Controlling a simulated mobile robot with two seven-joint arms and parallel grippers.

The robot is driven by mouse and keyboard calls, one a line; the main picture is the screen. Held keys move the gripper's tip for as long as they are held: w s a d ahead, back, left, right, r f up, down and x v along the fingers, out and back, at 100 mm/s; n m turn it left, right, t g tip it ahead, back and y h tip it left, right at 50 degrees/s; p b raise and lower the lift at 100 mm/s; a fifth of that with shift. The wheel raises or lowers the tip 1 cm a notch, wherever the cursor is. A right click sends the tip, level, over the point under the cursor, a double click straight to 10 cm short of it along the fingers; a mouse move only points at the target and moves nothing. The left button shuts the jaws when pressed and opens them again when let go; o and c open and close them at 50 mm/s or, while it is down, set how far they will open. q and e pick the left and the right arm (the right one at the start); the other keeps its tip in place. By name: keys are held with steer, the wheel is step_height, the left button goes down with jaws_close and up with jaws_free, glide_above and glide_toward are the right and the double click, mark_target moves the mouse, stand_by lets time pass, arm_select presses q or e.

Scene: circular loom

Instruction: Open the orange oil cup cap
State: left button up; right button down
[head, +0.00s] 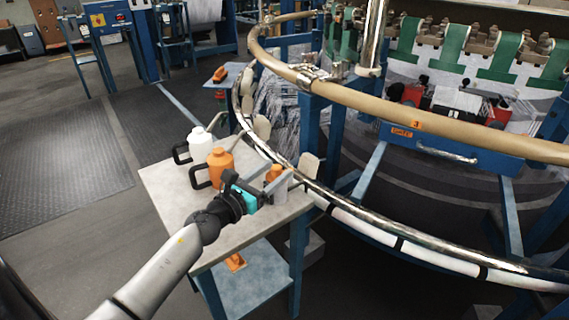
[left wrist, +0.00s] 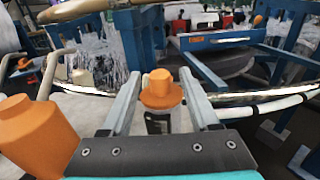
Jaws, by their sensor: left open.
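The orange oil cup cap (head: 274,171) sits on top of a small cup near the right edge of the small table. In the left wrist view, the cap (left wrist: 161,91) has a wide brim and a narrower top, and a clear or grey cup body (left wrist: 158,122) shows below it. My left gripper (head: 277,181) is open, with one finger on each side of the cap. In the left wrist view, gaps show between the cap and both fingers. The lower part of the cup is hidden by the gripper body. My right gripper is not in view.
An orange jug (head: 222,161) with a black handle stands close to my left gripper, and a white jug (head: 200,144) stands behind it. The loom's curved rail (head: 345,208) passes just beyond the table (head: 172,194). The table's front left is clear.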

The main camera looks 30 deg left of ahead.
arm_select(q)
steer(key=shift+w+d, duration=0.15)
steer(key=shift+w, duration=0.95)
steer(key=shift+w+d, duration=0.1)
steer(key=shift+w, duration=1)
jaws_close()
